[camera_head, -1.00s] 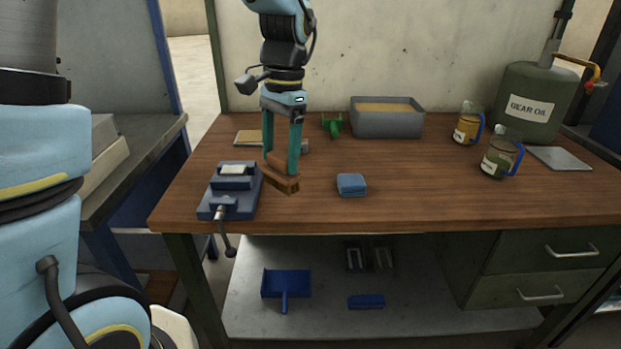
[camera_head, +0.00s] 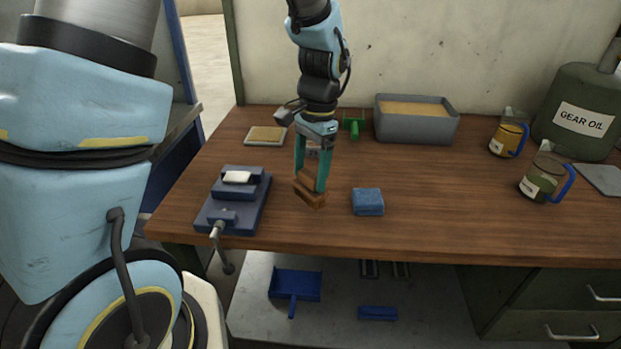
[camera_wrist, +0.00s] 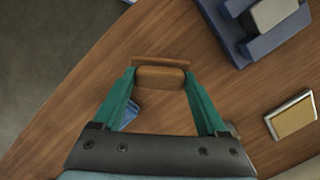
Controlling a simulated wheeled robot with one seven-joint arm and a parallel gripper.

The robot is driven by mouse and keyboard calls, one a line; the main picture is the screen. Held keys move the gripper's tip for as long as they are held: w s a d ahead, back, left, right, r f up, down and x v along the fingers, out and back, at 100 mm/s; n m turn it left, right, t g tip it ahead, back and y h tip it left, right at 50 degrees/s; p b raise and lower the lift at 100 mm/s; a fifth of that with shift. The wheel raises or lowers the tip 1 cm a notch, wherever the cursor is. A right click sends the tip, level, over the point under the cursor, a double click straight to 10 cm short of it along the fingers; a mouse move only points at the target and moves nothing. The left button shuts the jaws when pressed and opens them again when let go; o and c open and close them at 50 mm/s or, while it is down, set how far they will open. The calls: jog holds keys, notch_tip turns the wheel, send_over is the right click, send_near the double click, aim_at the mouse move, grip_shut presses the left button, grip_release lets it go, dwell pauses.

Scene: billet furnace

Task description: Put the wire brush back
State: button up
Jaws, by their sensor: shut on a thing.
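The wire brush (camera_head: 311,196) has a brown wooden body and sits between the green fingertips of my gripper (camera_head: 309,182). My gripper is shut on it, pointing down over the workbench (camera_head: 430,232), between the blue vise and the blue sponge. In the wrist view the wooden brush (camera_wrist: 160,78) spans the gap between my fingertips (camera_wrist: 160,72). The brush is low over the bench top; I cannot tell whether it touches. Its bristles cannot be made out clearly.
The vise (camera_head: 232,210) stands left, the sponge (camera_head: 367,202) right. Behind are a tan-faced flat tray (camera_head: 265,136), a green object (camera_head: 353,124) and a grey bin (camera_head: 416,128). Jugs (camera_head: 546,178) and a gear oil can (camera_head: 583,118) stand right. A blue dustpan (camera_head: 295,284) lies below.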

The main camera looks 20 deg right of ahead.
aim_at(311, 173)
jog(key=shift+f, duration=1.3)
jog(key=shift+f, duration=0.2)
jog(key=o, duration=1.4)
jog(key=shift+r, duration=0.1)
jog(key=shift+c, duration=0.2)
jog(key=shift+r, duration=0.1)
notch_tip(311, 173, up, 12)
jog(key=d+b, duration=0.2)
jog(key=b, duration=0.1)
jog(key=a+f+n, duration=0.2)
jog(key=a+n, duration=0.2)
jog(key=a, duration=0.5)
jog(key=a+f+n+t+h, duration=0.1)
jog(key=a+n, duration=0.3)
jog(key=a, duration=0.5)
jog(key=w+a+f+n+t, duration=0.1)
jog(key=a+f+n, duration=0.3)
jog(key=a, duration=0.5)
jog(key=shift+a+n+h, duration=0.2)
jog(key=shift+n+h, duration=0.1)
jog(key=shift+n, duration=0.1)
